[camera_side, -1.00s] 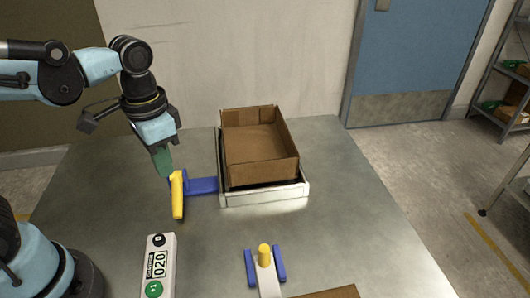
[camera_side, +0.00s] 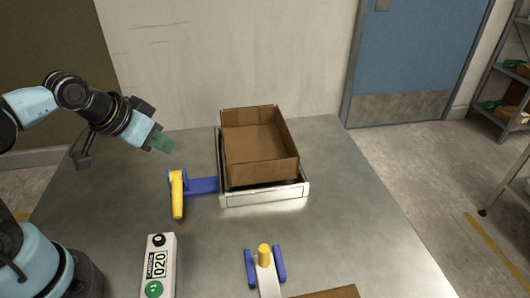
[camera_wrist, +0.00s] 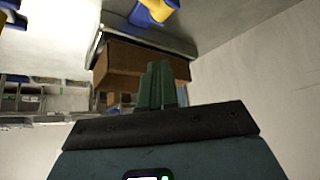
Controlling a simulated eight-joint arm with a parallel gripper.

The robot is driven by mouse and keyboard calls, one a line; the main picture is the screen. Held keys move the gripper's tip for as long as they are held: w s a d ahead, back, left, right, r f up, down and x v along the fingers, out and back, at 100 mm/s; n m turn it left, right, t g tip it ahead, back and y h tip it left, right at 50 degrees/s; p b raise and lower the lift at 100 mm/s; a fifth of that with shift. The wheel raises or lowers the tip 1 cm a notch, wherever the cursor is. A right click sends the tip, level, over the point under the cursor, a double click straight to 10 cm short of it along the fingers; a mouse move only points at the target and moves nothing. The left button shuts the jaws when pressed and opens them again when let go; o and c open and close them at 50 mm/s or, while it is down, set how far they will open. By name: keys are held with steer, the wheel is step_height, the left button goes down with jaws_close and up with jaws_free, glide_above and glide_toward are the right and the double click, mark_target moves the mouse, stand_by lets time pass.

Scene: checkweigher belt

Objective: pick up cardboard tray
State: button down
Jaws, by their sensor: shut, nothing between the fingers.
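The cardboard tray (camera_side: 262,160) is an open brown box sitting upright on a white-edged platform (camera_side: 265,195) at the back middle of the table in the side view. It also shows in the wrist view (camera_wrist: 130,65), upside down and partly hidden behind my fingers. My gripper (camera_side: 163,144) is left of the tray, above the table and apart from it, with its green fingers pointing right. The fingers also show in the wrist view (camera_wrist: 160,85), shut together with nothing between them.
A yellow handle (camera_side: 177,195) on a blue bracket (camera_side: 203,186) stands left of the platform. A yellow-topped lever between blue guards (camera_side: 265,268) is at the front middle. The table's right side (camera_side: 365,210) is clear.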

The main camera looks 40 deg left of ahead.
steer(key=c, duration=1.2)
jaws_free()
steer(key=shift+c, duration=0.2)
